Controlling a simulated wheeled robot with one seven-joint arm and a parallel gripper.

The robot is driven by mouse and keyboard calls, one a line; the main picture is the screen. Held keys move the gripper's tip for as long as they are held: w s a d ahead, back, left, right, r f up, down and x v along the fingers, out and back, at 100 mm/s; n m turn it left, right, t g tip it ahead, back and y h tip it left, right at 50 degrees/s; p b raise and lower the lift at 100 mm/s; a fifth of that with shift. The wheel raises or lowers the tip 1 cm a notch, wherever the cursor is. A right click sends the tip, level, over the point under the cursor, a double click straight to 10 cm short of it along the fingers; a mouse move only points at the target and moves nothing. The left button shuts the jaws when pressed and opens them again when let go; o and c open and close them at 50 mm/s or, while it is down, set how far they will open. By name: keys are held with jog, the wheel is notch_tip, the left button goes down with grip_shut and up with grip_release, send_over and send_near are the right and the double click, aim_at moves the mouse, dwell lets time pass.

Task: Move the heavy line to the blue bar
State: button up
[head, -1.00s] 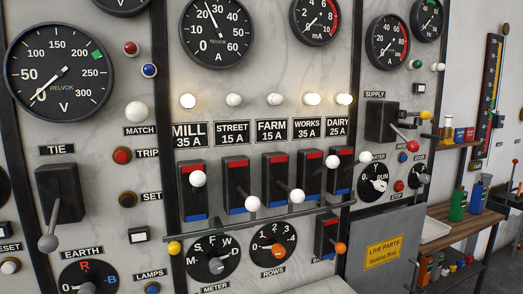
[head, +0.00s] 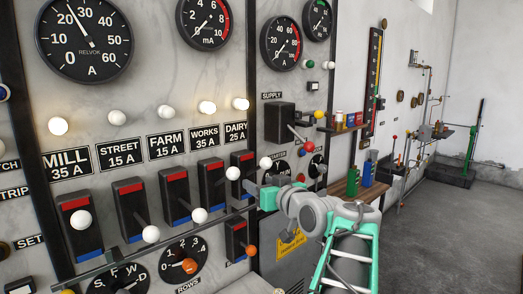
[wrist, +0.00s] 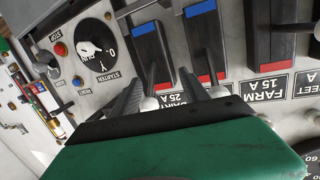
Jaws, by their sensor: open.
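Panel switches have red tops, blue bottoms and white-knobbed levers. In the head view, MILL 35 A (head: 76,215), WORKS 35 A (head: 210,185) and DAIRY 25 A (head: 241,163) have knobs higher, toward red. STREET 15 A (head: 129,210) and FARM 15 A (head: 174,195) have knobs lower, toward blue. My gripper (head: 260,187) is open at the right of the row, near the DAIRY knob (head: 265,162). In the upside-down wrist view, the DAIRY knob (wrist: 150,103) appears between the fingers (wrist: 163,80); contact is unclear. The WORKS knob (wrist: 218,92) shows beside them.
Lamps above MILL (head: 58,126), WORKS (head: 207,107) and DAIRY (head: 240,104) glow. A rail (head: 100,268) runs below the switches. Open floor (head: 460,230) is farther right.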

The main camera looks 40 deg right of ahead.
aim_at(262, 160)
jog(key=shift+t+h, duration=0.5)
jog(key=shift+t, duration=0.1)
jog(key=d+r, duration=0.1)
jog(key=s+d+r, duration=0.2)
jog(key=r, duration=0.1)
jog(key=shift+s, duration=0.15)
jog(key=p+x, duration=0.1)
jog(key=x, duration=0.2)
jog(key=p+x, duration=0.2)
jog(key=x, duration=0.2)
jog(key=shift+a+r, duration=0.15)
jog(key=shift+r, duration=0.05)
jog(key=shift+w+f, duration=0.15)
jog(key=shift+w, duration=0.25)
grip_shut()
